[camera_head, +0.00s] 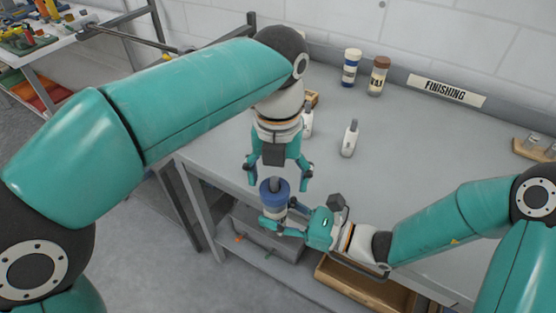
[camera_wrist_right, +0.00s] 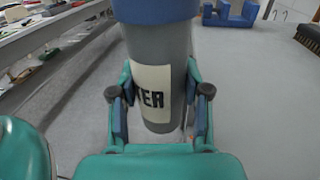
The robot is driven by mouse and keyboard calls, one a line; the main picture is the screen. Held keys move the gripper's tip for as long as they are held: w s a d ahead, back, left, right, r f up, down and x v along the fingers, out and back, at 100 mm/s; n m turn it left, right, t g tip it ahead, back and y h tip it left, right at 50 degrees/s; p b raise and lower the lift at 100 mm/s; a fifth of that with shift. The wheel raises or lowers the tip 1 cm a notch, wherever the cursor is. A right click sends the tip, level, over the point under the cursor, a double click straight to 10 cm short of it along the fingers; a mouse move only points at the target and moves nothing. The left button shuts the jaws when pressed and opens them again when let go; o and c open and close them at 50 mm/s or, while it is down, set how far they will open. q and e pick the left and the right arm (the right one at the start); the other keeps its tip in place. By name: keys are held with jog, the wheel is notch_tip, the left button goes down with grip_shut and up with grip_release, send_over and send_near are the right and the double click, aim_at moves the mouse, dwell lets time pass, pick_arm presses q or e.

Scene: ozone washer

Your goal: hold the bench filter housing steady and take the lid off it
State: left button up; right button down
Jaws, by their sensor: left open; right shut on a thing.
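The filter housing has a grey body (camera_wrist_right: 155,48) with a cream label ending in "TER" and a blue lid (camera_head: 275,186). The lid also shows at the top of the right wrist view (camera_wrist_right: 155,8), cut off by the frame edge. My right gripper (camera_head: 276,222) is shut around the grey body, one finger on each side, below the lid. The housing looks roughly upright. My left gripper (camera_head: 279,173) is open, fingers pointing down, just above the lid with its fingertips spread to either side. I cannot tell whether they touch it.
The grey bench (camera_head: 400,150) is mostly clear. White bottles (camera_head: 350,138) stand behind, with a blue-banded jar (camera_head: 350,68) and a brown-capped jar (camera_head: 379,75) at the back. A wooden tray (camera_head: 375,288) lies below the bench front. A blue bracket (camera_wrist_right: 230,14) shows in the right wrist view.

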pick_arm(q)
jog(key=shift+f, duration=0.8)
